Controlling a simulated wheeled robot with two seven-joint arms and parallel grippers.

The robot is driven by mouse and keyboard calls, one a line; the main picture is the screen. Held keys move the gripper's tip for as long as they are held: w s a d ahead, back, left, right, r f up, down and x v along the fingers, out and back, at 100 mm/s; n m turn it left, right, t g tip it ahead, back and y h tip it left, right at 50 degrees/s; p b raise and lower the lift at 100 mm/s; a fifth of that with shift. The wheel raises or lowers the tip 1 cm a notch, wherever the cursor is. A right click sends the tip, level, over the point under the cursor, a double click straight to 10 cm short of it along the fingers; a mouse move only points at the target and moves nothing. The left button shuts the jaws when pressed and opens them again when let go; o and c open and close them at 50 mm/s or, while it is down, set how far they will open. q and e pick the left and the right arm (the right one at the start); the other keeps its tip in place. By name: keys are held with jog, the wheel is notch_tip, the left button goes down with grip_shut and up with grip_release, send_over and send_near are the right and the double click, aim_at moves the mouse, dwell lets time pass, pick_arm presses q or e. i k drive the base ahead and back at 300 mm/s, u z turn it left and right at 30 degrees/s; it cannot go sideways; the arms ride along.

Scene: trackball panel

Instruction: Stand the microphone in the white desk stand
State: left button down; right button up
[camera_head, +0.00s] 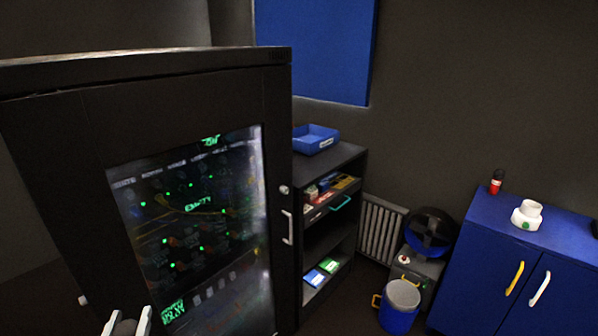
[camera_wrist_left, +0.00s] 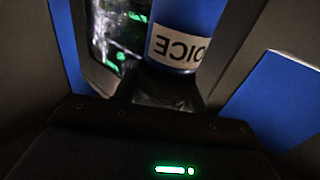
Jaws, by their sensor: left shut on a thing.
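The white desk stand (camera_head: 527,215) stands upright on top of the blue cabinet at the right, with a round cup on a wider base and a green mark on its front. My left gripper (camera_head: 128,319) is at the bottom left, in front of the black glass-door cabinet and far from the stand. It is shut on the microphone, whose dark rounded end shows between the fingertips. In the left wrist view the microphone (camera_wrist_left: 188,22) shows as a blue body with a white label that reads upside down, perhaps "VOICE". My right gripper is not in view.
The tall black cabinet (camera_head: 275,190) fills the left. A black shelf unit (camera_head: 330,160) carries a blue tray (camera_head: 316,139). A red-and-black item (camera_head: 496,182) stands behind the stand.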

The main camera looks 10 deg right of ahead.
aim_at(529, 213)
jog(key=z, duration=1.8)
jog(key=i, duration=1.65)
jog(key=z, duration=1.05)
jog(key=i, duration=0.45)
jog(key=z, duration=0.2)
